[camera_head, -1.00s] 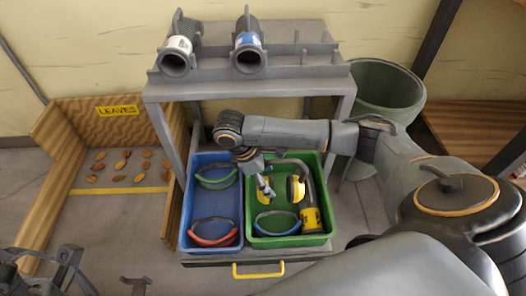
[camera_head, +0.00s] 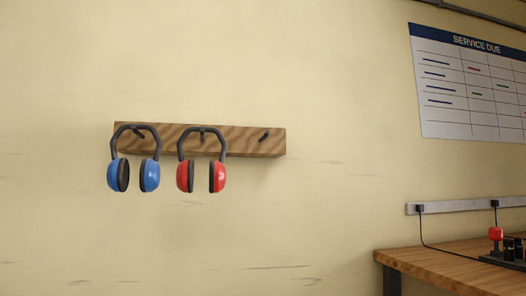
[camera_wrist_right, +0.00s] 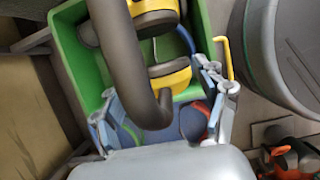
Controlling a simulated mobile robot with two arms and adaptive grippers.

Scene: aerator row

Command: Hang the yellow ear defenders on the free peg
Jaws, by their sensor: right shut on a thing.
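The yellow ear defenders show in the right wrist view, with a thick dark headband (camera_wrist_right: 125,60) close to the camera and yellow cups (camera_wrist_right: 170,76) beyond it. My right gripper (camera_wrist_right: 157,98) is shut on the headband. In the head view a wooden rail (camera_head: 232,143) is on the wall. Blue ear defenders (camera_head: 149,175) hang on its left peg and red ear defenders (camera_head: 217,176) on its middle peg. The right peg (camera_head: 264,136) is bare. My grippers are outside the head view, and the left gripper shows in neither current view.
Behind the held ear defenders is a green bin (camera_wrist_right: 66,42). A large round tub (camera_wrist_right: 285,60) stands to the right in the wrist view. In the head view a wooden bench (camera_head: 455,262) is at lower right, below a wall chart (camera_head: 470,85). The wall around the rail is clear.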

